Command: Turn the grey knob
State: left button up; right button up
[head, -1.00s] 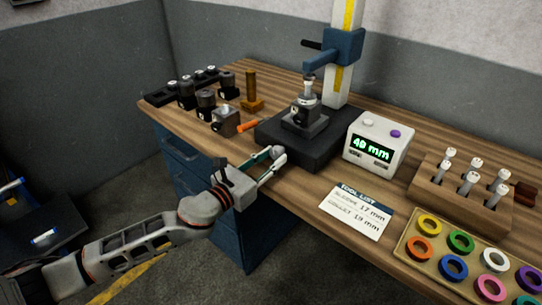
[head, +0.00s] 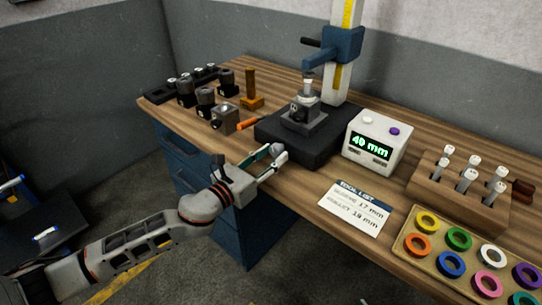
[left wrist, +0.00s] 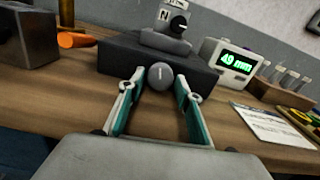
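The grey knob (head: 277,149) is a small round ball at the front of the dark base of the measuring stand (head: 325,150). In the left wrist view the knob (left wrist: 160,76) shows a short light mark on its face. My left gripper (head: 277,152) reaches in from the left, at the table's front edge. Its two teal-lined fingers are spread on either side of the knob, and in the left wrist view the gripper (left wrist: 160,82) shows small gaps between fingertips and knob. My right gripper is not in view.
A tool list card (head: 357,209), a wooden rack (head: 460,195) and a tray of coloured rings (head: 402,240) lie to the right. Dark tool holders (head: 205,97) and an orange-handled tool (head: 247,124) are left of the stand.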

pick_arm(q)
jog(key=v, duration=1.2)
jog(key=shift+f, duration=0.1)
